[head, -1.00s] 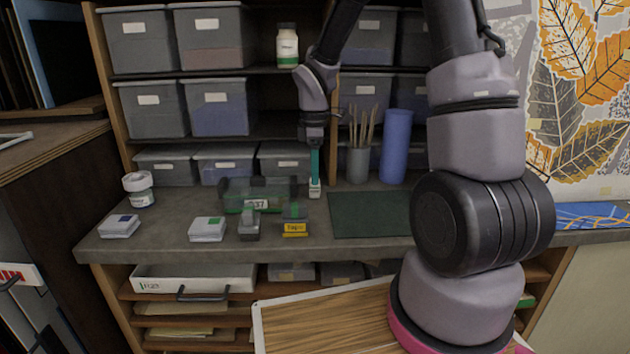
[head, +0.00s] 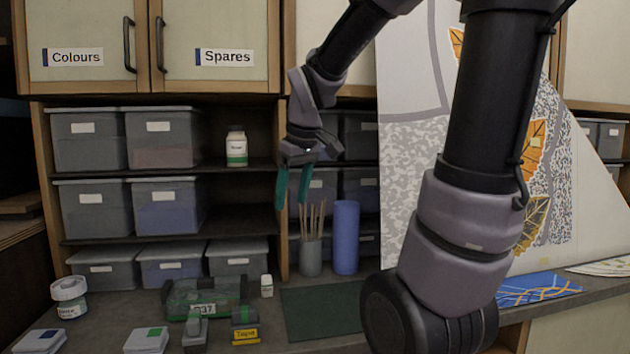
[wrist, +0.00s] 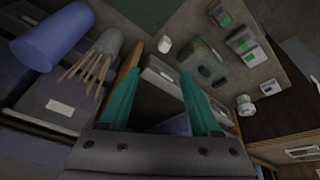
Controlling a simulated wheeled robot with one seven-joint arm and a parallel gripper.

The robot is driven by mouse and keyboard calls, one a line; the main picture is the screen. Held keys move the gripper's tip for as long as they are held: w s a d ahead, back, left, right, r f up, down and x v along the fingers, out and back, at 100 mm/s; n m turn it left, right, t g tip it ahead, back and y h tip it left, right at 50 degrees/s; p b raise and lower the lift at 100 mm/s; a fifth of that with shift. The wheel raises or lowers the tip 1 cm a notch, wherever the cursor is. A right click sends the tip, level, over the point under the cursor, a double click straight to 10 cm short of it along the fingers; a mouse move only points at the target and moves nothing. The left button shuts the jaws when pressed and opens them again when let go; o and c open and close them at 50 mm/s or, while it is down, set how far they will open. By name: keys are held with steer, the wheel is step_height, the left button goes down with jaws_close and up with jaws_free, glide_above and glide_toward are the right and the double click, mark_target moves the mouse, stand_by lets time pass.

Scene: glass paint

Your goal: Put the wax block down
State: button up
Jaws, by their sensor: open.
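A dark green mat (head: 320,312) lies bare right of the block. A brush pot (head: 311,258) and a blue cylinder (head: 346,238) stand behind it. Grey bins fill the shelves behind.

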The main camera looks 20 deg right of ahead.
steer(key=s+d+r+m+t, duration=0.1)
steer(key=s+r+m, duration=0.1)
steer(key=s+m, duration=0.2)
steer(key=s+d+r+m+t+y, duration=0.1)
steer(key=s+r+m+t, duration=0.1)
steer(key=s+r+m, duration=0.1)
steer(key=shift+s+m, duration=0.9)
steer(key=shift+s, duration=0.3)
